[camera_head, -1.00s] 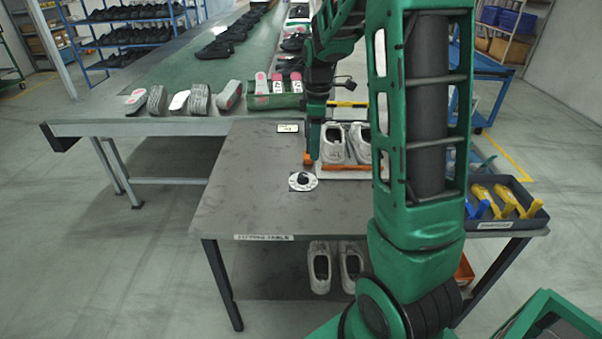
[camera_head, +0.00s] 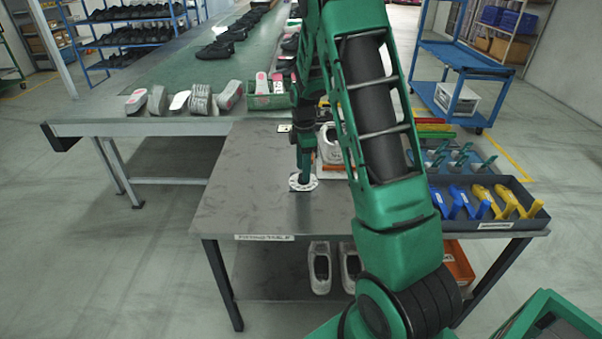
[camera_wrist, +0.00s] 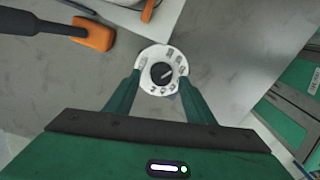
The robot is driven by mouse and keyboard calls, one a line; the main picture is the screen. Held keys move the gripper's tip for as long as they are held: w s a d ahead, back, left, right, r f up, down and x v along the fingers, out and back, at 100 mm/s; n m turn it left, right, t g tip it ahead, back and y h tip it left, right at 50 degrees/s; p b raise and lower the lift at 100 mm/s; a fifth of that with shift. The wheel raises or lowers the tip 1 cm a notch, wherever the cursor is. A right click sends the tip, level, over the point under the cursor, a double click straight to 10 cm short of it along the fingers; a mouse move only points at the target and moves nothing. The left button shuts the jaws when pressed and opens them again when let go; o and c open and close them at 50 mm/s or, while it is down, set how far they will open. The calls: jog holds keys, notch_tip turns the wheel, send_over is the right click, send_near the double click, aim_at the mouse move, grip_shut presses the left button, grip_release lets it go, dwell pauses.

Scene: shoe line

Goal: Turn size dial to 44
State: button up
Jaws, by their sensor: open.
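The size dial is a white disc (camera_wrist: 147,86) with printed marks around a black knob (camera_wrist: 162,73). A light pointer line on the knob points to the upper right in the wrist view. The printed numbers are too small to read. My gripper (camera_wrist: 160,88) is open, one finger on each side of the dial in the wrist view. In the head view my gripper (camera_head: 304,180) stands over the dial plate (camera_head: 295,187) and hides the knob. I cannot tell whether the fingers touch it.
An orange-headed tool (camera_wrist: 93,34) lies near the dial. A dark tray (camera_head: 500,226) of blue and yellow pieces is at the right. The table's left part is clear.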

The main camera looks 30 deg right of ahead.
jog(key=shift+f, duration=0.95)
jog(key=c, duration=1.1)
jog(key=shift+o, duration=0.2)
